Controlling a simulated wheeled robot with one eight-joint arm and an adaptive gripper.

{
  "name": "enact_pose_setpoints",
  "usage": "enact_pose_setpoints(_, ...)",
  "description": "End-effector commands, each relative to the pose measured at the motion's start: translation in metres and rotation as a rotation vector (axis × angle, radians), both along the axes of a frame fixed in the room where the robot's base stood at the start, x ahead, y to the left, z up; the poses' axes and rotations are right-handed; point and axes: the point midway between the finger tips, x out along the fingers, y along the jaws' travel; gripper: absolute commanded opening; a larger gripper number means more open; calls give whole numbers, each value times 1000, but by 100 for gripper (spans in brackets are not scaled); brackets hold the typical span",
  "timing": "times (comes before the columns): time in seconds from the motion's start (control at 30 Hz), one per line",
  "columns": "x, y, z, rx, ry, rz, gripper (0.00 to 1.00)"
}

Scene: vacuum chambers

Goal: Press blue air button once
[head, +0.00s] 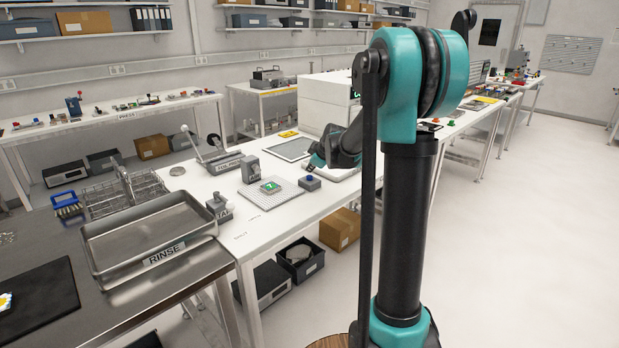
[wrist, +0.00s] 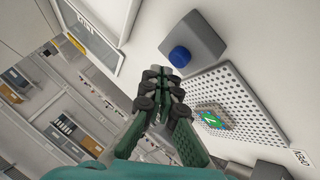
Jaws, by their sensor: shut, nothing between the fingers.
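The blue button (wrist: 179,57) is a round knob on a small grey box (wrist: 200,36), just beyond my fingertips in the wrist view. In the head view the blue button (head: 309,178) and its box sit on the white bench, right of the perforated plate. My gripper (wrist: 160,76) is shut and empty, its dark green fingers together. Its tips look close to the button, with a small gap in the picture; the true distance is hard to judge. In the head view my gripper (head: 318,160) is above and slightly right of the box, partly dark and small.
The perforated plate (wrist: 250,110) holds a green numbered piece (wrist: 212,118). A flat framed panel (head: 290,149) lies behind the box. Left of the plate stand grey lever devices (head: 222,162) and the metal RINSE tray (head: 110,262). Bare white bench (head: 275,222) lies in front.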

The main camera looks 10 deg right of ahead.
Motion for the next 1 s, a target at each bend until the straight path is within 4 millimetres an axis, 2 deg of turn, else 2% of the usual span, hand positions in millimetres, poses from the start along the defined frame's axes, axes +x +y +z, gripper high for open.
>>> enact_pose_setpoints(1.0, 0, 0, -11, 0, 0, 0, 0)
